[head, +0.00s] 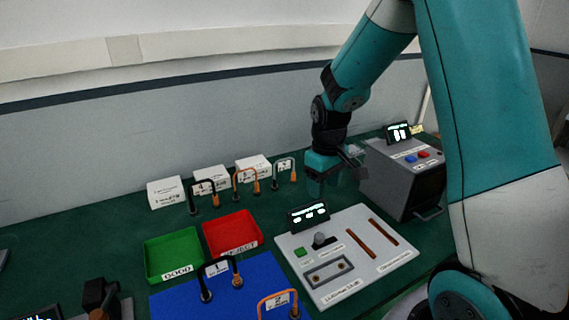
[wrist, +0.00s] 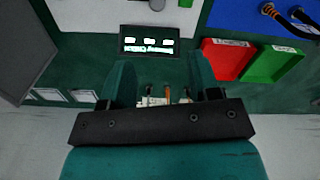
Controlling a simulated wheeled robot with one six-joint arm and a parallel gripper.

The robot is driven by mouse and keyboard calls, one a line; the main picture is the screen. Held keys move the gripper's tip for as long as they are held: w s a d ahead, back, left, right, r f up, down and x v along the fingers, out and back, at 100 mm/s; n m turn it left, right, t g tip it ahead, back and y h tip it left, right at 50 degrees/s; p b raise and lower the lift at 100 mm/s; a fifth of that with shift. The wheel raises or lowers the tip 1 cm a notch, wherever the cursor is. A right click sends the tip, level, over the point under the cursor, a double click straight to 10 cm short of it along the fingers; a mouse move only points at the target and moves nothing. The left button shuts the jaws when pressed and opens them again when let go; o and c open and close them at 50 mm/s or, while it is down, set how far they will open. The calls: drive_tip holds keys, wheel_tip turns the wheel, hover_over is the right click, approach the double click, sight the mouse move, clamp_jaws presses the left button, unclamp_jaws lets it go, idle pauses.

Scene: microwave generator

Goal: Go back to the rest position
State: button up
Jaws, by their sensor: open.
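My gripper (head: 322,186) is open in the head view, above the back of the green table, between the grey box and the row of looped cables. In the wrist view its two teal fingers (wrist: 160,75) stand apart. Orange and white parts of something show low between them, partly hidden by the black gripper body; I see nothing clamped. The grey generator box (head: 385,178) with blue and red buttons stands to the gripper's right in the head view, a small display (head: 398,132) on top.
A white test panel (head: 350,292) with a display (head: 309,215) lies in front of the gripper. A green tray (head: 171,254), a red tray (head: 232,232) and a blue mat (head: 185,300) lie left. Several looped cables (head: 246,184) stand before white boxes (head: 166,192) by the wall.

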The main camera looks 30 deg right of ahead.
drive_tip(key=s+a+r+n+y, duration=0.2)
drive_tip(key=s+a+r, duration=0.4)
drive_tip(key=s+a, duration=0.4)
drive_tip(key=s+a+r+n+y, duration=0.2)
drive_tip(key=s+a+r, duration=0.5)
drive_tip(key=s+a, duration=0.4)
drive_tip(key=shift+a+b, duration=0.35)
drive_tip(key=shift+a, duration=0.3)
